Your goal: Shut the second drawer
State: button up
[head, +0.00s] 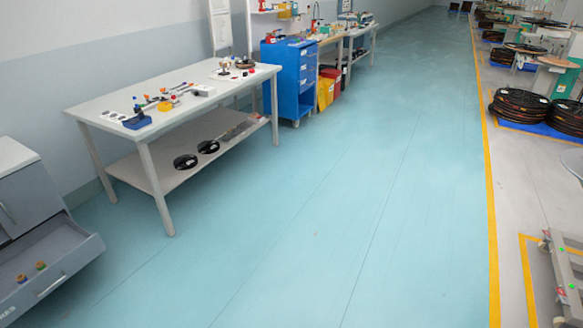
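A grey cabinet (22,190) stands at the left edge of the head view, partly cut off by the frame. Its upper drawer front (28,203) is flush and has a vertical-looking handle. Below it a drawer (62,277) is pulled well out, with a light handle on its front. Two small items, one yellowish (40,265) and one brownish (21,278), sit inside the open drawer. Anything lower on the cabinet is out of frame. My gripper is not in view.
A white workbench (110,104) with tools stands beyond the cabinet; black reels (186,161) lie on its lower shelf. A blue drawer cabinet (290,80) stands further back. The teal floor (290,220) is clear. A wheeled frame (560,275) stands at right.

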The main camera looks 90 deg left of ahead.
aim_at(66, 247)
jog(key=u, duration=1.75)
jog(key=k, duration=0.55)
jog(key=u, duration=2.8)
jog(key=i, duration=1)
jog(key=u, duration=0.1)
jog(key=k, duration=0.55)
